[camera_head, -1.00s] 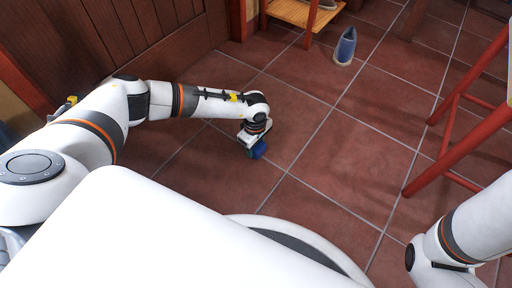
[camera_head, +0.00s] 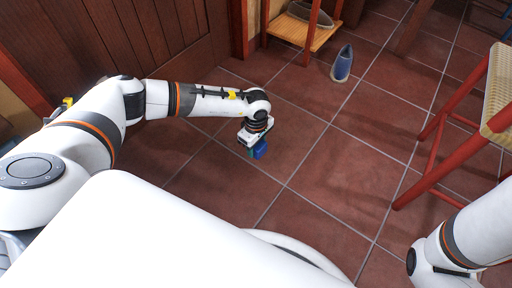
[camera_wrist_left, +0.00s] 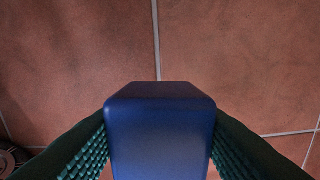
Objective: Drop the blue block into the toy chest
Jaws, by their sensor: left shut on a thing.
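The blue block (camera_head: 261,150) is in my left gripper (camera_head: 254,152), low over the tiled floor near the wooden door. In the left wrist view the block (camera_wrist_left: 160,135) fills the space between the two green ribbed finger pads, which press on both its sides. My left gripper is shut on it. Whether the block clears the floor is hard to tell. My right arm comes in at the lower right; its gripper is outside the view. I see no toy chest in either view.
A wooden door (camera_head: 130,35) stands at the upper left. A low wooden rack (camera_head: 298,30) with shoes is at the top. A red-legged stool with a woven seat (camera_head: 500,85) stands at the right. The middle floor is clear.

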